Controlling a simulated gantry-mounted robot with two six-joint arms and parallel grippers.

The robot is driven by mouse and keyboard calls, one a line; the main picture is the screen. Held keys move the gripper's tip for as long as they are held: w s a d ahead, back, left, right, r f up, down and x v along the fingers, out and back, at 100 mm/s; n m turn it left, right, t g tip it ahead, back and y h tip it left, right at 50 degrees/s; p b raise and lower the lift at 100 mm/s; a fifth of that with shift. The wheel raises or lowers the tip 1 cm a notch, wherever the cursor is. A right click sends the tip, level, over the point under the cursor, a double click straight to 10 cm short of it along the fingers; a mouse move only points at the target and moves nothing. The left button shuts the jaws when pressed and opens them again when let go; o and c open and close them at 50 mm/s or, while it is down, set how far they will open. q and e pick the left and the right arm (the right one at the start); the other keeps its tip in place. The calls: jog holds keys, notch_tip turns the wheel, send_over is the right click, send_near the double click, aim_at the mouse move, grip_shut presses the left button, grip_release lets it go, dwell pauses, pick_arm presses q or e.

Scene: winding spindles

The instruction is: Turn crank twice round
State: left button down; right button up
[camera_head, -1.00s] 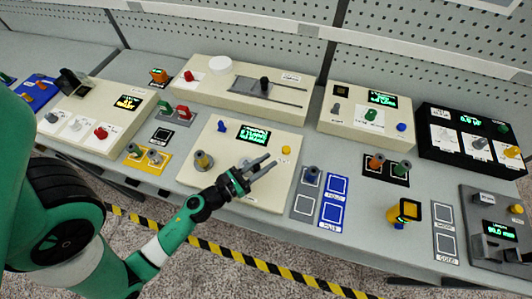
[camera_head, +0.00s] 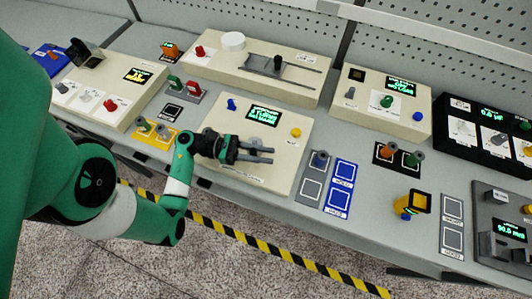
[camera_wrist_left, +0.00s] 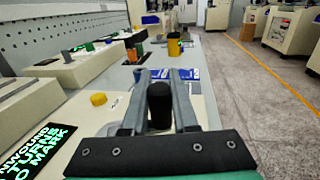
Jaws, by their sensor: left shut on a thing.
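The cream winding box (camera_head: 290,176) stands at the front middle of the bench, with a lit green-text display (camera_head: 263,116), a blue knob (camera_head: 231,104) and a yellow button (camera_head: 296,132) on top. My left gripper (camera_head: 268,155) lies low over this box, fingers pointing right. In the left wrist view, a black upright crank handle (camera_wrist_left: 159,105) stands between the two grey fingers (camera_wrist_left: 160,80), and the gripper is shut on it. The rest of the crank is hidden by the gripper. The display (camera_wrist_left: 35,148) and yellow button (camera_wrist_left: 98,99) also show there. My right gripper is in neither view.
A long slider box (camera_head: 300,82) stands behind, and a box with a green knob (camera_head: 387,101) behind right. A yellow plate (camera_head: 155,134) lies left of the winding box. Right of it are blue-framed pads (camera_head: 341,186) and a yellow-black block (camera_head: 412,203).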

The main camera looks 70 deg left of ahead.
pick_arm(q)
jog(key=shift+s+h, duration=0.1)
jog(key=shift+h, duration=0.2)
jog(key=c, duration=0.7)
grip_release()
jog(key=b+v, duration=0.1)
jog(key=v, duration=0.4)
jog(key=shift+a+f+b, duration=0.1)
jog(key=shift+f+b, duration=0.05)
jog(key=shift+b, duration=0.25)
jog(key=b+v, duration=0.5)
jog(key=b, duration=0.7)
jog(key=shift+s+a, duration=0.15)
jog(key=shift+s, duration=0.1)
jog(key=shift+s+a+b, duration=0.1)
jog(key=shift+s+b, duration=0.3)
jog(key=shift+b, duration=0.25)
jog(key=shift+r, duration=0.35)
